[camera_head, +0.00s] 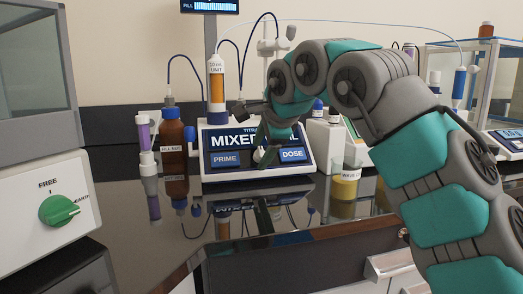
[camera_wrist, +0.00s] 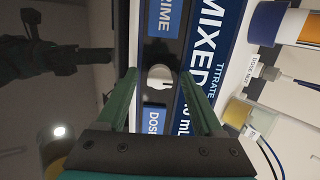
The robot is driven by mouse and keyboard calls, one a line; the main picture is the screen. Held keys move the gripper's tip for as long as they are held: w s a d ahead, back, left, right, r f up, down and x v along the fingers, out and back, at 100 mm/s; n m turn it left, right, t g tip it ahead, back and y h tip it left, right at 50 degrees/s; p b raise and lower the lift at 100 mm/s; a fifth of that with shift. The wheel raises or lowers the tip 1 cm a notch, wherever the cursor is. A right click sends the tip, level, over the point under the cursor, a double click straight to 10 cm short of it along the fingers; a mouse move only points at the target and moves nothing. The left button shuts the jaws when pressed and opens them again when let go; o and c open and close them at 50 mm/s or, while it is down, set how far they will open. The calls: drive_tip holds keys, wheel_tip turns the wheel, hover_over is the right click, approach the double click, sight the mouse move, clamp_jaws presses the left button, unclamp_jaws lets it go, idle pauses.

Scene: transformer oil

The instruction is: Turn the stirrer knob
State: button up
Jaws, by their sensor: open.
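The titrator (camera_head: 220,172) stands on the dark bench in the head view, with a blue PRIME button (camera_head: 225,159) and a blue DOSE button (camera_head: 292,155). A pale round knob (camera_wrist: 160,78) sits between these two buttons on its front panel; it also shows in the head view (camera_head: 258,155), partly covered. My gripper (camera_wrist: 158,74) is open, with one green finger on each side of the knob in the wrist view. I cannot tell whether the fingers touch it. In the head view my gripper (camera_head: 268,143) is in front of the panel.
A brown bottle (camera_head: 173,150) and a white-capped tube (camera_head: 144,135) stand left of the titrator. A beaker of yellow liquid (camera_head: 345,185) is to its right. A cabinet with a green knob (camera_head: 59,210) is at the left. The glossy bench front is clear.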

drive_tip(key=shift+r, duration=0.1)
drive_tip(key=v, duration=0.7)
drive_tip(key=shift+s+r, duration=0.2)
drive_tip(key=shift+s, duration=0.1)
drive_tip(key=shift+d, duration=0.1)
